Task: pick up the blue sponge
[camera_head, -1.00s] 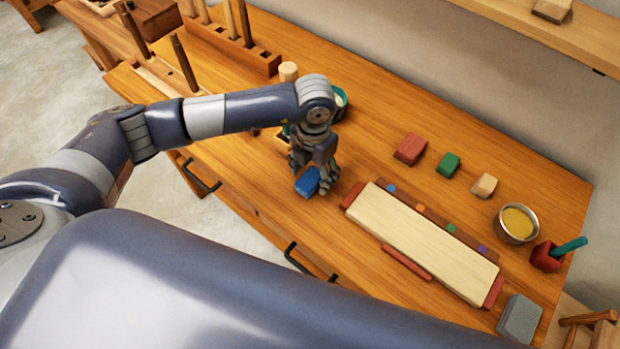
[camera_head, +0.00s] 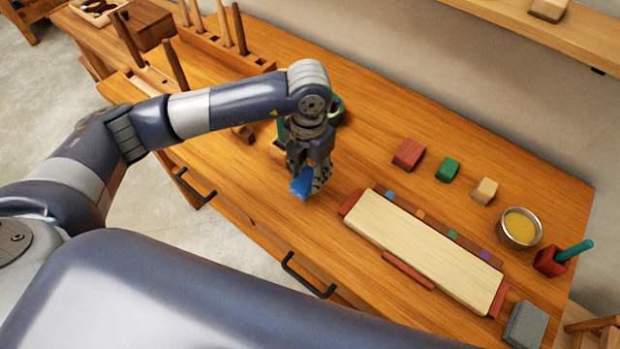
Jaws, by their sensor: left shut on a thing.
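The blue sponge (camera_head: 301,184) is between the fingers of my left gripper (camera_head: 308,183), near the front edge of the workbench (camera_head: 355,146). The gripper points down and is shut on the sponge, and its fingers hide part of it. I cannot tell for sure whether the sponge is clear of the bench top. My right gripper does not show in this view.
A pale board (camera_head: 425,250) with red end blocks lies just right of the gripper. Red (camera_head: 408,154), green (camera_head: 447,168) and tan (camera_head: 484,190) blocks, a metal bowl (camera_head: 519,228), a red holder (camera_head: 550,261) and a grey block (camera_head: 526,323) stand farther right. A wooden tool rack is behind left.

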